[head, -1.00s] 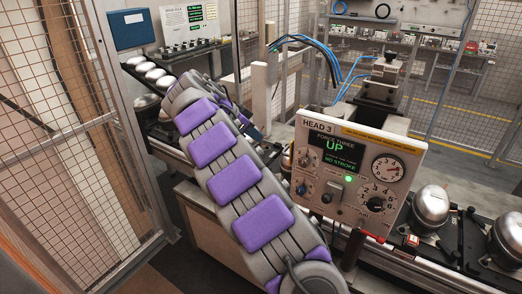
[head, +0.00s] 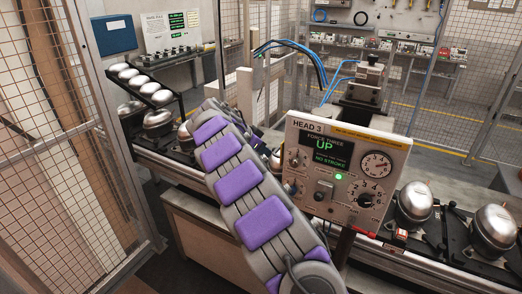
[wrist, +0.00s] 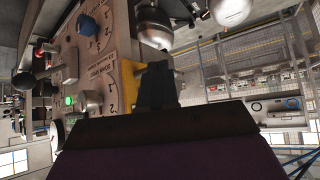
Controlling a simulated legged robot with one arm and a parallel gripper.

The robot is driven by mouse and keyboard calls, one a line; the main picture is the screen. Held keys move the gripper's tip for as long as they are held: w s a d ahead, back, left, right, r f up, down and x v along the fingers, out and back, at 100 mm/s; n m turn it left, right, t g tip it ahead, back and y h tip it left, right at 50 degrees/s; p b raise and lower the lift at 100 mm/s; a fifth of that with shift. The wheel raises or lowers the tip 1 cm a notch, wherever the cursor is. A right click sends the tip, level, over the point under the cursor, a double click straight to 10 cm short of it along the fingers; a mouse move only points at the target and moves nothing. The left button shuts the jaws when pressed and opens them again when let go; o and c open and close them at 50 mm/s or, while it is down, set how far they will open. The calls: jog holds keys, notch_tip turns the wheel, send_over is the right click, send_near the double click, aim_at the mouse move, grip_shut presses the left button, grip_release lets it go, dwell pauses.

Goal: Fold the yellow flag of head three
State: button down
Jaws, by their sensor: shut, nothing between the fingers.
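The HEAD 3 control box (head: 300,205) stands right of my arm in the head view, with a lit green lamp and a screen reading UP and NO STROKE. A yellow strip (head: 365,137) runs along its top edge. In the wrist view the box face (wrist: 92,50) is tilted at the left. My gripper (wrist: 157,72) shows there as dark fingers, shut and empty, beside the box. Yellow pieces (wrist: 128,75) show beside and behind the fingers; I cannot tell if they are the flag or whether the fingers touch them. My gripper is hidden in the head view.
Silver compressors (head: 413,203) stand on the conveyor at the right. A rack of silver domes (head: 143,85) is at the back left. A mesh fence (head: 60,130) closes the left side. Blue hoses (head: 318,60) hang behind the box.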

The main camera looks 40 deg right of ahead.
jog(key=shift+s+d+b, duration=0.1)
jog(key=shift+d+b, duration=0.35)
jog(key=shift+d, duration=0.3)
jog(key=shift+a, duration=0.1)
